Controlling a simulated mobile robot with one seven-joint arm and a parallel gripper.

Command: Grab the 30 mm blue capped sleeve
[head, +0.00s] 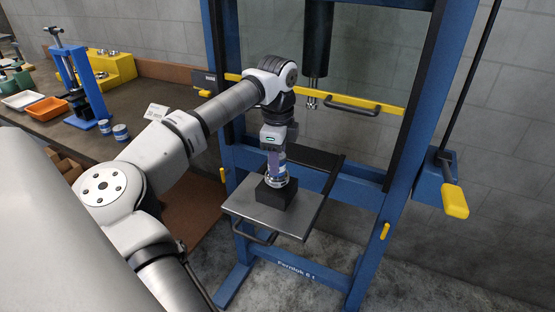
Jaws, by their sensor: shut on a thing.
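My gripper (273,147) points down over the press plate and is shut on a bluish sleeve (276,163). The sleeve's upper part is hidden by the gripper; its size and cap cannot be made out. Below it is a silvery round part (277,181), seated on a black block (276,194). The sleeve appears upright and in line with this part; I cannot tell whether they touch. Two short blue-and-silver cylinders, one on the left (104,127) and one on the right (120,132), stand on the workbench.
The blue press frame (228,65) surrounds the grey plate (305,216). A dark ram (317,40) hangs behind and right of my wrist; a yellow bar (385,108) crosses behind. The bench (150,98) holds a small blue press (90,85), an orange tray (47,108) and a yellow stand (113,67).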

